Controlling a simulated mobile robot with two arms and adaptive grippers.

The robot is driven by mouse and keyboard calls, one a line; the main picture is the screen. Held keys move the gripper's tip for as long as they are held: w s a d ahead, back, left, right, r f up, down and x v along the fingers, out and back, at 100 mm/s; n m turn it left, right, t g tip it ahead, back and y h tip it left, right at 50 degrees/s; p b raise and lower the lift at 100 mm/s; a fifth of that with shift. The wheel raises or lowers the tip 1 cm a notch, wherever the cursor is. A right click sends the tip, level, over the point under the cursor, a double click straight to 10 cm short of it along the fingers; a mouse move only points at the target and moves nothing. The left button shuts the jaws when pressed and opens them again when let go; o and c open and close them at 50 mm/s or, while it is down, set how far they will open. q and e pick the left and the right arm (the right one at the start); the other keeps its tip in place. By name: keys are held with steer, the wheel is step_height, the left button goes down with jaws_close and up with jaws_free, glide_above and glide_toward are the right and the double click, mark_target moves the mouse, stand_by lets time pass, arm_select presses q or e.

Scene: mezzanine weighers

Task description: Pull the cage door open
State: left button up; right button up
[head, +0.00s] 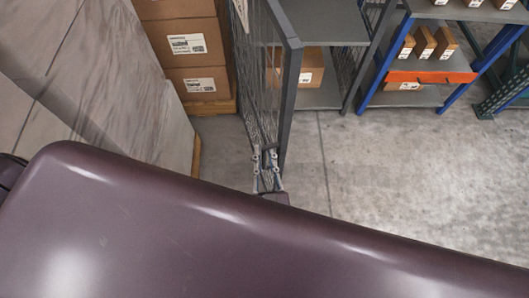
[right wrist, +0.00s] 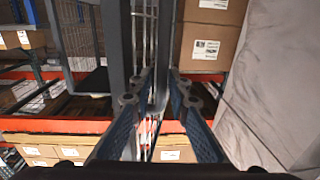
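The cage door (head: 291,88) is a wire-mesh panel in a dark grey frame, standing upright in the upper middle of the head view. My right gripper (head: 267,160) is at the lower end of the door as seen there, beside its frame edge. In the right wrist view, the two fingers of my right gripper (right wrist: 161,72) point forward, apart, with an upright grey bar between their tips. I cannot tell whether the fingers touch or clamp this bar, or whether it is a handle or frame. My left gripper is out of view.
Stacked cartons (head: 186,45) stand left of the door, next to a wrapped pale load (head: 110,75). Grey shelving (head: 320,30) and a blue rack (head: 378,60) stand behind and to the right. The concrete floor (head: 400,170) at right is clear.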

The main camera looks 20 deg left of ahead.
steer(key=v, duration=1.2)
